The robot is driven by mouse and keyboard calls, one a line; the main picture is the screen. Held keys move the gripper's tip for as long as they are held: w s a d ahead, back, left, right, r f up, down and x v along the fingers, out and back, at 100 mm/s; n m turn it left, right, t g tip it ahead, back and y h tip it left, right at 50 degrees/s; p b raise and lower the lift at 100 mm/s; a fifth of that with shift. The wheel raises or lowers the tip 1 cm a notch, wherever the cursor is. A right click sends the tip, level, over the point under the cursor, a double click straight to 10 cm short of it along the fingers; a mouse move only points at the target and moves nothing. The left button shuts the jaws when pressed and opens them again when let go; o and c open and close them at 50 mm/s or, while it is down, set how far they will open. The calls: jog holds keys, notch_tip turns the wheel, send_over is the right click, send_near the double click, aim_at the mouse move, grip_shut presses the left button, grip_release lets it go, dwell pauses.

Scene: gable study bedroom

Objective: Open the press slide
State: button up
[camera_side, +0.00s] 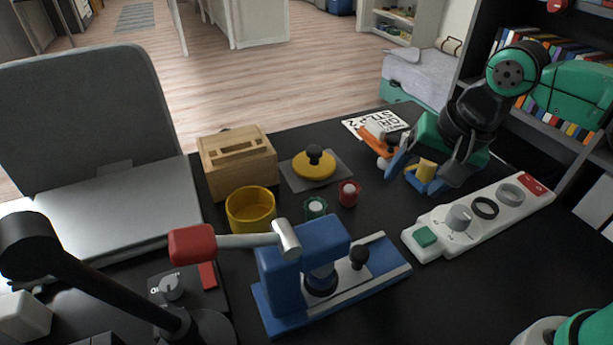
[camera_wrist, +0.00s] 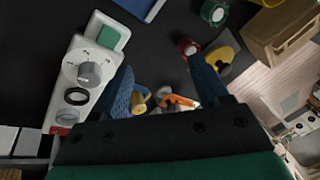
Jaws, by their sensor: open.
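The blue press (camera_side: 300,270) stands at the front middle of the black table, with a red-ended lever (camera_side: 192,243) pointing left. Its slide (camera_side: 385,266) is a pale strip along a blue base, with a black knob (camera_side: 359,256) beside the press body. In the wrist view only a blue and grey corner of the press (camera_wrist: 140,7) shows at the top edge. My gripper (camera_side: 422,176) is open, behind and right of the press and well apart from it. Its two fingers also show spread in the wrist view (camera_wrist: 163,82).
A white panel (camera_side: 480,220) with knobs lies right of the press. A yellow-blue item (camera_side: 425,172) and an orange-handled item (camera_side: 378,143) lie near my fingers. Red (camera_side: 348,193) and green (camera_side: 316,207) pieces, a yellow cup (camera_side: 250,210) and a wooden box (camera_side: 238,160) stand behind the press.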

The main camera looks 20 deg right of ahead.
aim_at(360, 252)
jog(key=a+m+g, duration=0.1)
jog(key=a+m, duration=0.1)
jog(key=a+f+m+g, duration=0.1)
jog(key=a+m, duration=0.1)
jog(key=m, duration=0.1)
jog(key=s+a+f+m+g, duration=0.1)
jog(key=a+m, duration=0.2)
jog(key=shift+a+f+h, duration=0.1)
jog(key=shift+h, duration=0.3)
jog(key=shift+s+a+f+m+g, duration=0.15)
jog(key=shift+a+f+m+g, duration=0.25)
jog(key=shift+m, duration=0.5)
jog(key=shift+a+f, duration=0.1)
jog(key=shift+f, duration=2.55)
grip_shut()
